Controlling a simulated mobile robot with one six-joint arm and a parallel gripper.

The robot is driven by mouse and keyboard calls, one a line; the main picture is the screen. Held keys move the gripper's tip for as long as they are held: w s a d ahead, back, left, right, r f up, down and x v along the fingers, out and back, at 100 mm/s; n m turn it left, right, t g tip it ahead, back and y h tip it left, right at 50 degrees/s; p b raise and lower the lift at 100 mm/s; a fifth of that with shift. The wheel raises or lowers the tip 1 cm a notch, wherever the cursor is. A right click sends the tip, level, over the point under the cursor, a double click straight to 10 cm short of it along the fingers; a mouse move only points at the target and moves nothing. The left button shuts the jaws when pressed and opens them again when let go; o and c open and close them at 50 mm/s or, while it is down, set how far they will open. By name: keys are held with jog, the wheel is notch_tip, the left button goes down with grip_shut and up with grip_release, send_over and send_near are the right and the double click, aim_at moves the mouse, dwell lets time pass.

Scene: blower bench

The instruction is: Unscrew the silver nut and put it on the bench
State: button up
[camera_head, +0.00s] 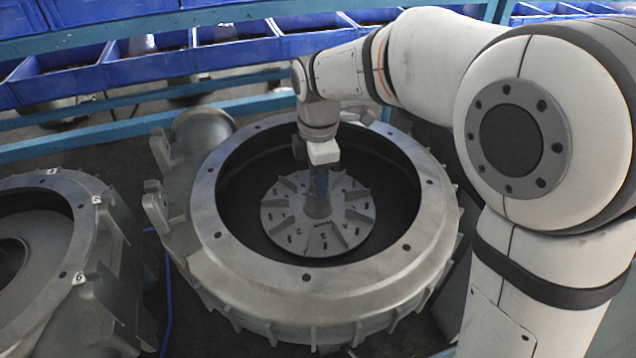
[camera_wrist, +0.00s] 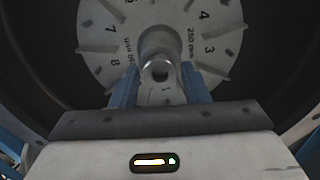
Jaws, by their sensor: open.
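The silver nut (camera_wrist: 158,70) sits at the centre of the numbered impeller disc (camera_wrist: 100,30), at the end of its round hub, in the wrist view. My gripper (camera_wrist: 159,78) is open, with one blue finger on each side of the nut. A gap seems to show at both sides, but I cannot tell whether a finger touches it. In the head view my gripper (camera_head: 318,182) points down over the hub of the impeller (camera_head: 285,222), and its fingers hide the nut there.
The impeller lies inside a round metal blower housing (camera_head: 230,255) with a raised, bolted rim around my gripper. A second housing (camera_head: 60,235) stands at the left. Blue bins (camera_head: 150,68) line a rack behind. A blue cable (camera_head: 168,300) runs between the housings.

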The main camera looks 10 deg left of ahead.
jog(key=m, duration=0.8)
jog(key=shift+m, duration=0.4)
jog(key=shift+c, duration=0.3)
jog(key=c, duration=0.6)
jog(key=n, duration=0.5)
jog(key=shift+n, duration=0.4)
jog(key=shift+c, duration=0.4)
jog(key=n, duration=1.2)
jog(key=shift+n, duration=0.4)
jog(key=n, duration=0.6)
jog(key=shift+n, duration=0.4)
